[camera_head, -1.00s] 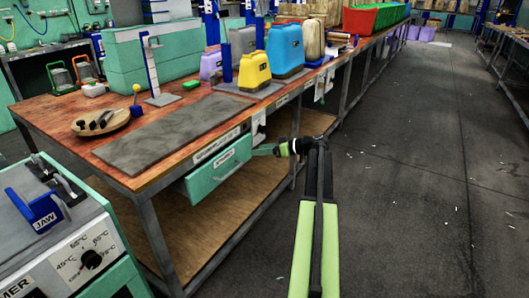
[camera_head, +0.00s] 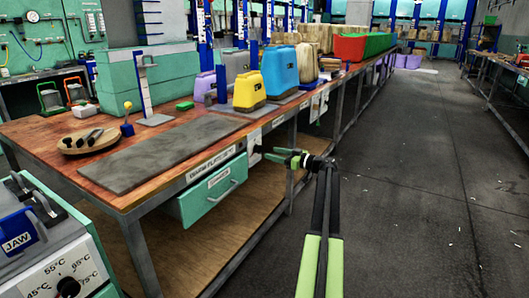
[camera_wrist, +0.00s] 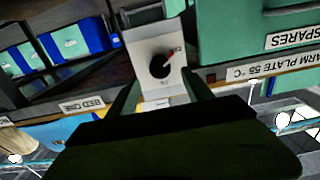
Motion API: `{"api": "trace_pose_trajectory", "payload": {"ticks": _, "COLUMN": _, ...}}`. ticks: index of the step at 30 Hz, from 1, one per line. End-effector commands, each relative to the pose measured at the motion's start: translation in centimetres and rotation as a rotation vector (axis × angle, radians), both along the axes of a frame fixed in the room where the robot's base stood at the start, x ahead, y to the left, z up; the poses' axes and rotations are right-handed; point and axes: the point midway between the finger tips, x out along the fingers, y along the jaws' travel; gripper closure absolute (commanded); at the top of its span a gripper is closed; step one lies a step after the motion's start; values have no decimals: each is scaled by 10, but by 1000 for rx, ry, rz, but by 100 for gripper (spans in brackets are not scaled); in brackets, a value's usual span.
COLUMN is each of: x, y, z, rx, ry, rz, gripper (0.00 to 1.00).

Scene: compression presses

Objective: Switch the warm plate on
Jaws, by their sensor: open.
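The warm plate (camera_head: 165,152) looks to be the flat grey slab on the near end of the wooden bench. Its label (camera_head: 212,163) is on the bench's front edge; in the wrist view the label (camera_wrist: 272,73) is upside down. Just right of it is a pale switch panel (camera_head: 254,137). In the wrist view, this panel (camera_wrist: 143,43) carries a black round knob (camera_wrist: 160,65) with a red pointer toward the upper right. My gripper (camera_head: 270,153) is open in front of the panel. In the wrist view, its fingers (camera_wrist: 160,84) flank the knob with nothing gripped; contact cannot be told.
A green drawer (camera_head: 213,192) marked SPARES hangs under the bench, left of my gripper. Yellow (camera_head: 250,85) and blue (camera_head: 279,74) canisters stand on the bench. A machine with a temperature dial (camera_head: 68,287) is at lower left.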

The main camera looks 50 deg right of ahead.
Motion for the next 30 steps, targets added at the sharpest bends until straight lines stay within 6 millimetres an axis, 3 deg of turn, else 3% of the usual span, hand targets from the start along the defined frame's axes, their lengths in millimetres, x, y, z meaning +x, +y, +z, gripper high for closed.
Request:
{"api": "trace_pose_trajectory", "payload": {"ticks": 3, "x": 27, "y": 6, "z": 0, "rx": 0, "ry": 0, "rz": 2, "gripper": 41}}
{"api": "trace_pose_trajectory", "payload": {"ticks": 9, "x": 53, "y": 12, "z": 0, "rx": 0, "ry": 0, "rz": 0, "gripper": 41}}
{"api": "trace_pose_trajectory", "payload": {"ticks": 20, "x": 58, "y": 14, "z": 0, "rx": 0, "ry": 0, "rz": -2, "gripper": 42}}
{"api": "trace_pose_trajectory", "payload": {"ticks": 30, "x": 57, "y": 13, "z": 0, "rx": 0, "ry": 0, "rz": -2, "gripper": 87}}
